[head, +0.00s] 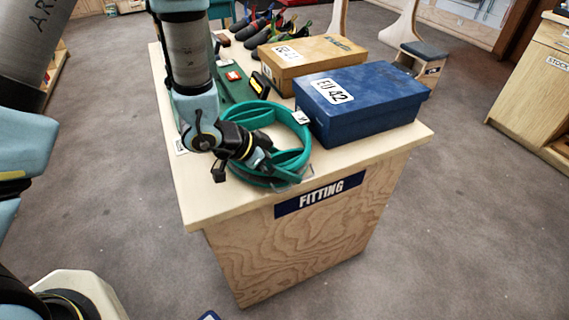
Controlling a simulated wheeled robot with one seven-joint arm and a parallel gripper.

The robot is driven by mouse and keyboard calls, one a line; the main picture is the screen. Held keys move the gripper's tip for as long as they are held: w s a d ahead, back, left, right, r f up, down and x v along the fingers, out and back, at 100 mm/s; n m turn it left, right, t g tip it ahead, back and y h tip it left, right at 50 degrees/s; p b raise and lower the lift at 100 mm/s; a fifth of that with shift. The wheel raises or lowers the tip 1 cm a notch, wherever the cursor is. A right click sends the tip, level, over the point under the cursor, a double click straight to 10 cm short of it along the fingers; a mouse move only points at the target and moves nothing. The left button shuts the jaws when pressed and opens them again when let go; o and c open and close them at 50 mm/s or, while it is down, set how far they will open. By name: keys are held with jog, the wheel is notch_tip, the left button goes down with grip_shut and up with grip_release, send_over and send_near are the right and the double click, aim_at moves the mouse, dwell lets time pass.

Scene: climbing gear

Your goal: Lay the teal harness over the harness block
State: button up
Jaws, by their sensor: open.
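The teal harness (299,132) lies on the front of the fitting table, its webbing loops spread in a rough ring with a small white tag at the right. My gripper (243,170) is low over the harness's left front part, with its fingers apart. The gripper and wrist hide part of the webbing, and I cannot tell whether the fingers touch it. I cannot pick out the harness block in this view.
A blue EU 42 shoebox (372,103) stands right beside the harness, with a tan shoebox (315,58) behind it. Several climbing shoes (262,22) are at the table's back. The table top (199,205) is bare at the front left corner.

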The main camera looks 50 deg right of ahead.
jog(key=v, duration=1.1)
jog(key=shift+a+r, duration=0.2)
jog(key=shift+a, duration=0.05)
jog(key=shift+w, duration=0.2)
